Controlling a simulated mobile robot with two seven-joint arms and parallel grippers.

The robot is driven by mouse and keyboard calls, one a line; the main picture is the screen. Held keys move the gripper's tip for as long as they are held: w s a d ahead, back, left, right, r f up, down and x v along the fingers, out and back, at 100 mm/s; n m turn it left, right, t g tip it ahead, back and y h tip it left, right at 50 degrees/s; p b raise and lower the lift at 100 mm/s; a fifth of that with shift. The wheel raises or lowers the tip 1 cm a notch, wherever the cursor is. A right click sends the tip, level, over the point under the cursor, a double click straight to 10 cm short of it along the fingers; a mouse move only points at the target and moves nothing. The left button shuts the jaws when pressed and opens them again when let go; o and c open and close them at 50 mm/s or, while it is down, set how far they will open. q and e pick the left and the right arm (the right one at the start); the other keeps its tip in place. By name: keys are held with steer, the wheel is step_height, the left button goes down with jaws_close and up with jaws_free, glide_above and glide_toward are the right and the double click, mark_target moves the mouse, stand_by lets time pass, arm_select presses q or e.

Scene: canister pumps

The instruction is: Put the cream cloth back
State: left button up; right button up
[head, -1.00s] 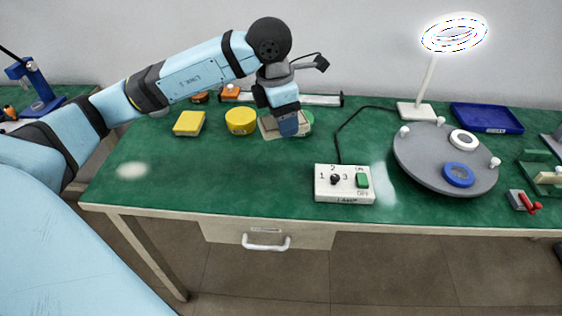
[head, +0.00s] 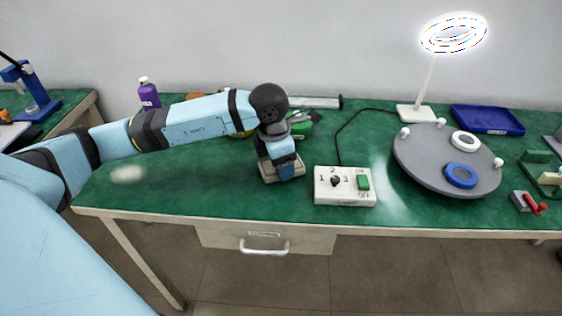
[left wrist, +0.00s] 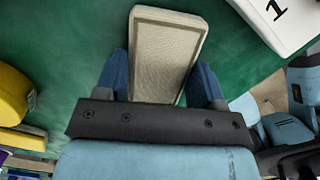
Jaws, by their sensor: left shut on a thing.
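The cream cloth (head: 268,176) is a flat, folded, stiff-looking pad with a woven face. In the head view it is at my left gripper (head: 281,172), over the green bench just left of the lamp switch box. In the left wrist view the cloth (left wrist: 165,55) stands out between the two blue fingers of my left gripper (left wrist: 166,80), which is shut on it. I cannot tell whether the cloth touches the bench. My right gripper is not in view.
The white switch box (head: 345,185) stands close to the right of the cloth. A purple bottle (head: 149,95) and a green item (head: 302,124) stand behind my arm. A grey turntable (head: 440,170) is at right.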

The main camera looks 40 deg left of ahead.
arm_select(q)
steer(key=shift+f, duration=0.1)
steer(key=o, duration=0.8)
steer(key=shift+o, duration=0.4)
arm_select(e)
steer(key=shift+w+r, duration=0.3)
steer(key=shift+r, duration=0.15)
arm_select(q)
steer(key=r, duration=0.2)
steer(key=r+p, duration=0.1)
steer(key=r, duration=0.3)
steer(key=shift+s+a, duration=0.25)
step_height(320, 180, up, 6)
steer(key=p, duration=0.1)
steer(key=shift+s+a, duration=0.35)
steer(key=shift+s, duration=0.05)
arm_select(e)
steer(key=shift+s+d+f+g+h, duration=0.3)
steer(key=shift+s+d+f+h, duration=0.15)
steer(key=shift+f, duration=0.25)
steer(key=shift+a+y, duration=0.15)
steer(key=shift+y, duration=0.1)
